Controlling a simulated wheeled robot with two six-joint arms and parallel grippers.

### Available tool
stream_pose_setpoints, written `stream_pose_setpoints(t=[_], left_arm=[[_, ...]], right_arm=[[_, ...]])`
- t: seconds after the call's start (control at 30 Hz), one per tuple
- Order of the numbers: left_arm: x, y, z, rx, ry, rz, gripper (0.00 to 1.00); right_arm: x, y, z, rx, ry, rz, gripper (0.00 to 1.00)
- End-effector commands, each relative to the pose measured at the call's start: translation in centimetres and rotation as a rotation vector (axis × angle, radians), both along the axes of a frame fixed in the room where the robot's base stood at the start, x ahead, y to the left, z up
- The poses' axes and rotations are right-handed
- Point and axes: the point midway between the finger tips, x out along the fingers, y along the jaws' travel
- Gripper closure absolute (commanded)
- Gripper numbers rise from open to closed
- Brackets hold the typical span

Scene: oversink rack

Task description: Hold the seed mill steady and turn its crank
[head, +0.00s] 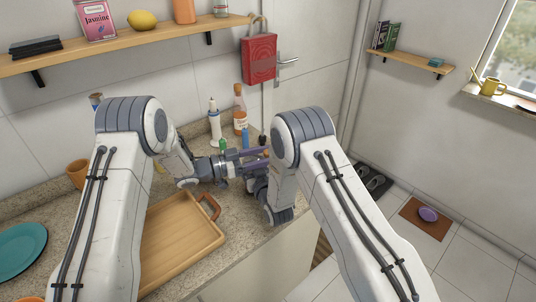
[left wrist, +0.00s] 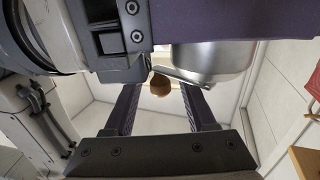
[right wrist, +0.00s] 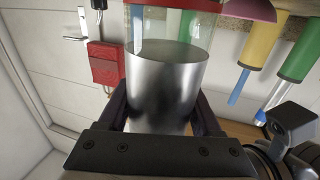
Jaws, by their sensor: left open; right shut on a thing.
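The seed mill (right wrist: 165,85) is a brushed metal cylinder with a clear section and a red part at one end in the right wrist view. My right gripper (right wrist: 163,108) is shut around the metal body, one finger on each side. In the left wrist view the mill's metal body (left wrist: 212,62) shows beside a thin crank arm (left wrist: 182,78) with a brown knob (left wrist: 160,88). My left gripper (left wrist: 160,100) is open, and the knob appears between its fingers; I cannot tell if either touches it. In the head view my left gripper (head: 250,157) is over the counter; my arm mostly hides the mill.
A wooden tray (head: 180,240) lies on the counter in front of my left arm. Bottles (head: 240,110) stand behind the grippers against the wall. A red box (head: 259,58) hangs on the wall. The counter ends to the right, with open floor beyond.

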Motion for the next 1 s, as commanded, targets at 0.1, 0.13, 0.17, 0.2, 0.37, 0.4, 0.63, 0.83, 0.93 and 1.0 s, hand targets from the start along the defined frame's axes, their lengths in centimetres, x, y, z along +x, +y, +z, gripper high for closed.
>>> stream_pose_setpoints(t=[0.1,0.13,0.17,0.2,0.37,0.4,0.63,0.83,0.93,1.0], left_arm=[[-0.4,1.8,-0.1,0.001,0.000,0.005,0.44],[-0.5,2.4,-0.1,0.000,0.000,0.005,0.44],[-0.7,3.0,-0.1,0.000,0.000,0.005,0.44],[-0.9,3.9,0.0,0.000,-0.001,0.006,0.44],[-1.9,7.2,0.0,0.000,-0.001,0.005,0.44],[-2.1,7.9,0.0,0.000,-0.001,0.005,0.44],[-2.9,10.7,0.0,0.000,-0.002,0.002,0.44],[-3.2,11.1,0.0,0.001,-0.002,-0.001,0.44],[-3.1,11.1,0.0,0.000,-0.002,-0.001,0.44],[-3.1,11.1,0.0,0.000,-0.002,0.000,0.44]], right_arm=[[-0.3,-0.1,-1.0,-0.009,0.023,-0.001,1.00],[-0.3,-0.1,-1.0,-0.009,0.023,-0.001,1.00],[-0.3,-0.1,-1.0,-0.009,0.023,-0.001,1.00],[-0.3,-0.1,-1.0,-0.009,0.023,-0.001,1.00],[-0.3,-0.1,-1.0,-0.009,0.023,-0.001,1.00],[-0.3,-0.1,-1.0,-0.009,0.023,-0.001,1.00],[-0.3,-0.1,-1.0,-0.009,0.023,0.000,1.00],[-0.3,-0.1,-1.0,-0.009,0.023,0.000,1.00],[-0.3,-0.1,-1.0,-0.009,0.023,0.000,1.00],[-0.3,-0.1,-1.0,-0.009,0.023,0.000,0.26]])
